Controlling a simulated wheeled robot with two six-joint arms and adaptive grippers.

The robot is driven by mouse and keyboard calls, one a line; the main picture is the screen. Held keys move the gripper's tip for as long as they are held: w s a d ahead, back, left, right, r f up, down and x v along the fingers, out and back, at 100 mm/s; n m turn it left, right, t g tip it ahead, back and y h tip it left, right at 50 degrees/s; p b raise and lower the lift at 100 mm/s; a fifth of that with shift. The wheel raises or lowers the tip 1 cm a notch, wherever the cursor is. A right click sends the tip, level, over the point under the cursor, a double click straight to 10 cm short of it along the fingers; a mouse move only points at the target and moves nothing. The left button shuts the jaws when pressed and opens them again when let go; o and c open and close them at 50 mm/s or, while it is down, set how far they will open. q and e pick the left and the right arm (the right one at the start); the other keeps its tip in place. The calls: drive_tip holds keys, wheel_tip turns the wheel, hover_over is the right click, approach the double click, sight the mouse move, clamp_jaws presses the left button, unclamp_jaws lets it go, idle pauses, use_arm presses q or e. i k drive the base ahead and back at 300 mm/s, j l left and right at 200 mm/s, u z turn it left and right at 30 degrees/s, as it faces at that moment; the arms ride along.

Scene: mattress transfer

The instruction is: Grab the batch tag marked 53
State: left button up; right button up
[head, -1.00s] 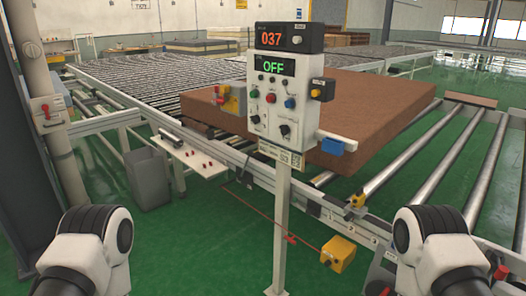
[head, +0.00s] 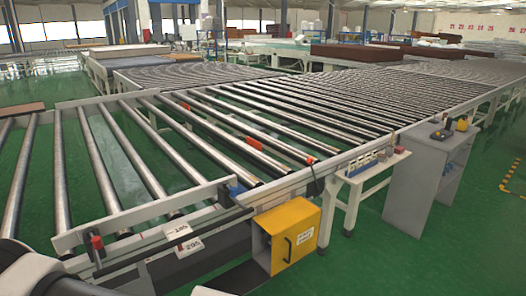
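I cannot make out a tag marked 53 in the head view. Two small pale tags lie at the front side of the roller conveyor (head: 140,215): an upper tag (head: 177,230) and a lower tag (head: 189,247). Their print is too small to read surely, though the lower one seems to start with a 2. Neither gripper is in view.
A yellow box (head: 290,236) with a black handle hangs at the conveyor's near corner. A narrow shelf (head: 375,163) with small items and a grey cabinet (head: 418,185) stand along the right side. Green floor (head: 350,272) is free at the lower right.

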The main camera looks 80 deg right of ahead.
sight(352, 164)
drive_tip(key=k+l+z, duration=0.5)
drive_tip(key=z, duration=0.15)
drive_tip(key=k+l+z, duration=0.15)
drive_tip(key=l+z, duration=0.15)
drive_tip(key=l, duration=0.15)
drive_tip(key=k+l+z, duration=0.15)
drive_tip(key=l+z, duration=0.3)
drive_tip(key=z, duration=1.65)
